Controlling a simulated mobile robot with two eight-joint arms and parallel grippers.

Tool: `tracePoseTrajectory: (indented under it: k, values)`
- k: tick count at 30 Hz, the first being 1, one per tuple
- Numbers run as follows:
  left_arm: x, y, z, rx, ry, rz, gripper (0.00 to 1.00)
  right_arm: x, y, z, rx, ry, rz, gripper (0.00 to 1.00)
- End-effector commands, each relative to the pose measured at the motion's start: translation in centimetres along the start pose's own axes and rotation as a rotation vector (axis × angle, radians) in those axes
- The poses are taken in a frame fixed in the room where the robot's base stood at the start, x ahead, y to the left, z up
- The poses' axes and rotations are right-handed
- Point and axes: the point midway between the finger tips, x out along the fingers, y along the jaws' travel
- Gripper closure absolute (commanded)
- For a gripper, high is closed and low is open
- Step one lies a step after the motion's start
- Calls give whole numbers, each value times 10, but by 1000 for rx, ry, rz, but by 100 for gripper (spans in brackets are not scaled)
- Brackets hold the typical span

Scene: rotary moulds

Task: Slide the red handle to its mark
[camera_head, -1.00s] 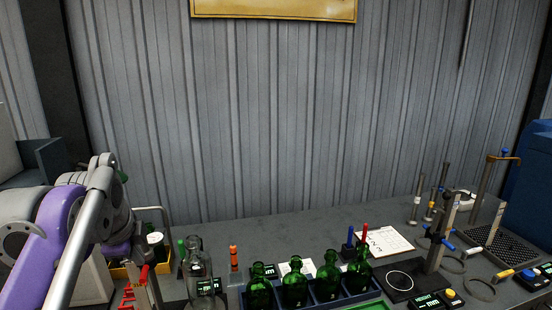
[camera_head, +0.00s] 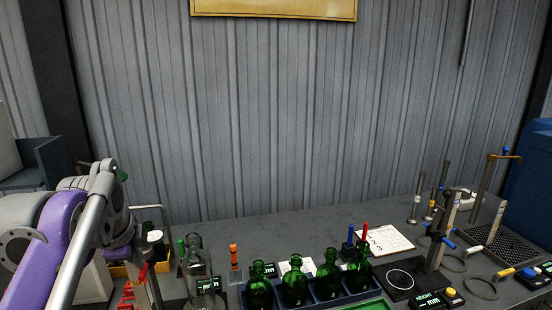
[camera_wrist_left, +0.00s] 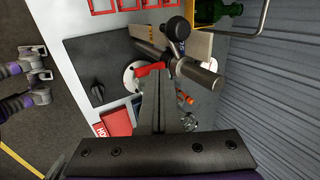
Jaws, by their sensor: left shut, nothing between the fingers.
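The red handle (camera_wrist_left: 150,69) shows in the left wrist view as a short red bar beside a white round part on a dark plate. A red piece (camera_head: 144,272), which looks like the same handle, shows in the head view beside my left wrist. My left gripper (camera_wrist_left: 157,76) is shut and empty. Its fingertips are right at the red handle in the wrist view; I cannot tell whether they touch it. My arm hides most of the gripper in the head view. The handle's mark cannot be made out. My right gripper is not in view.
A clear bottle (camera_head: 202,276) stands to the right of my left wrist. Green bottles (camera_head: 294,291) stand in a blue rack beyond it. A metal cylinder with a black knob (camera_wrist_left: 178,28) is close to my fingers. A yellow bin (camera_head: 119,271) is behind my wrist.

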Motion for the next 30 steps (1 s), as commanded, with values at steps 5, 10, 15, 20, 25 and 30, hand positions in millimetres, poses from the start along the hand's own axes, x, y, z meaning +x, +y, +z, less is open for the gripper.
tracePoseTrajectory:
  k: [5, 10, 15, 20, 25, 30]
  values:
    - [2, 1, 0, 0, 0, 0, 100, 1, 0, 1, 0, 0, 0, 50]
    - [4, 2, 0, 0, 0, 0, 100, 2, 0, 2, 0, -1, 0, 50]
    - [6, 3, 0, 0, 0, 0, 100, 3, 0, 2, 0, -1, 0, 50]
    - [7, 4, 0, 0, 0, 0, 100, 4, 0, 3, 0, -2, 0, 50]
    - [9, 5, 0, 0, 0, 0, 100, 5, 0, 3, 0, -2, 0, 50]
    - [11, 6, 0, 0, 0, 0, 100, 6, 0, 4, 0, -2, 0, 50]
